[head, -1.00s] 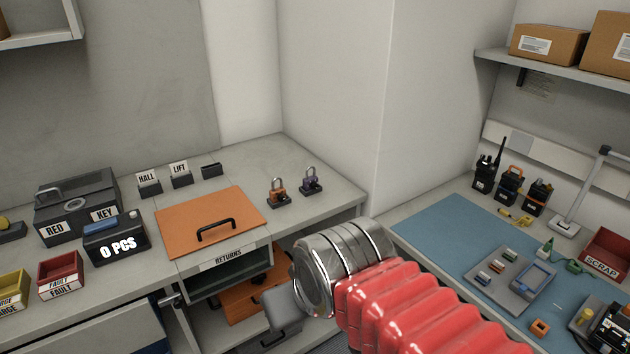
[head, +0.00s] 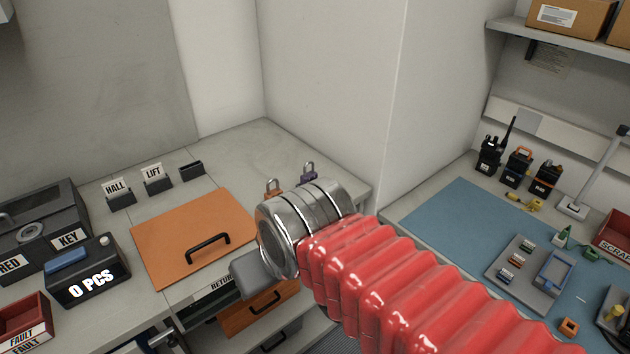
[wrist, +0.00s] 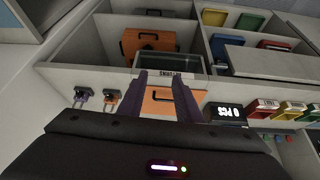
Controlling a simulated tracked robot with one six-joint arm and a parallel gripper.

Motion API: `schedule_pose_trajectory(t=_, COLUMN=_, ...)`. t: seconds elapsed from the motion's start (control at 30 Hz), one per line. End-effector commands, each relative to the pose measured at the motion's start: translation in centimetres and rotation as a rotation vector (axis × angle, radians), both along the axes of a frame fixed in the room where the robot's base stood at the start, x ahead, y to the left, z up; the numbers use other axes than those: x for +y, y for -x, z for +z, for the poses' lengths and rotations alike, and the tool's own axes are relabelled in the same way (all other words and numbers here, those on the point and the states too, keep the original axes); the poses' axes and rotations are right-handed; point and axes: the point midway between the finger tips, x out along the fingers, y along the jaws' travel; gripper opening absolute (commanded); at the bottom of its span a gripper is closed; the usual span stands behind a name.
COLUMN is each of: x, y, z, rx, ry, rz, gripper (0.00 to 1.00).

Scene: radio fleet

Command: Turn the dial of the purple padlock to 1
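The purple padlock (head: 308,172) stands at the back right of the counter in the head view, its lower part hidden behind my arm. It also shows in the wrist view (wrist: 82,96), left of my gripper. Its dial reading is too small to tell. An orange padlock (head: 272,188) stands to its left, also partly covered by my arm; it shows in the wrist view (wrist: 110,98) between the purple padlock and my fingers. My gripper (wrist: 164,82) is open and empty, its two dark fingers apart, away from both padlocks. The head view does not show the fingers.
An orange panel with a black handle (head: 190,237) lies on the counter left of my arm. HALL (head: 119,196) and LIFT (head: 156,178) card holders stand behind it. A black 0 PCS box (head: 88,275) is at left. A wall corner (head: 385,180) rises right of the padlocks.

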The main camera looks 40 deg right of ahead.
Motion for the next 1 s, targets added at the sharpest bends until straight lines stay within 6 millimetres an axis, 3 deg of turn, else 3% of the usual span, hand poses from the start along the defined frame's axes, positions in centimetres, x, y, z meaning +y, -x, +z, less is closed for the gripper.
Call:
schedule_pose_trajectory(t=0.33, x=0.0, y=0.0, z=0.0, rx=0.000, ry=0.000, rz=0.000, gripper=0.31)
schedule_pose_trajectory(t=0.57, x=0.1, y=-0.1, z=-0.5, rx=0.019, ry=-0.044, rz=-0.038, gripper=0.36)
schedule_pose_trajectory(t=0.77, x=1.0, y=-0.9, z=-2.3, rx=0.091, ry=-0.235, rz=-0.204, gripper=0.36)
schedule_pose_trajectory(t=1.0, x=1.2, y=-3.6, z=-4.1, rx=0.171, ry=-0.594, rz=-0.532, gripper=0.36)
